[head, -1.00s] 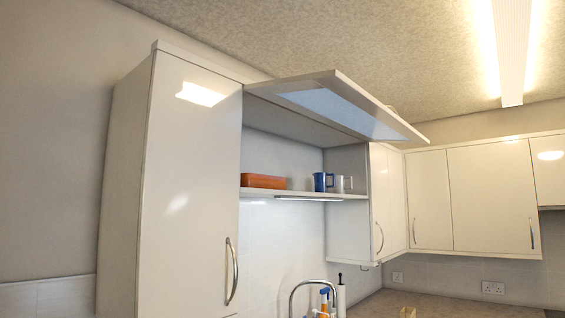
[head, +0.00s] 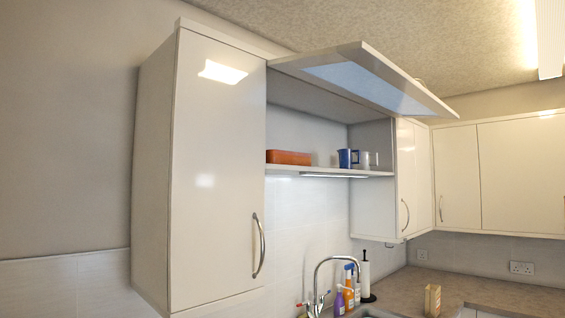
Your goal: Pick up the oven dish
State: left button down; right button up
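An orange-brown rectangular item (head: 289,157), which looks like the oven dish, lies on the shelf of the open wall cabinet, at the shelf's left end beside the tall closed door. A blue mug (head: 345,158) and a pale grey mug (head: 364,159) stand to its right on the same shelf. Neither of my grippers shows in the head view.
The cabinet's flap door (head: 365,80) is raised and juts out above the shelf (head: 335,173). A tall closed cabinet door (head: 218,170) stands left of the opening. Below are a tap (head: 318,270), bottles (head: 348,285), a paper-towel holder (head: 366,275) and a yellowish box (head: 432,299) on the worktop (head: 480,289).

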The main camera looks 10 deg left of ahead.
aim_at(273, 157)
jog(key=i+l, duration=0.2)
jog(key=l, duration=0.15)
jog(key=i+l+u, duration=0.1)
jog(key=l, duration=0.25)
jog(key=i+l, duration=0.25)
jog(key=i+l+u, duration=0.15)
jog(key=l, duration=0.35)
jog(key=i+l+u, duration=0.15)
jog(key=l, duration=0.4)
jog(key=i+l+u, duration=0.15)
jog(key=l, duration=0.4)
jog(key=i+l+u, duration=0.15)
jog(key=l, duration=0.4)
jog(key=l+u, duration=0.15)
jog(key=l, duration=0.45)
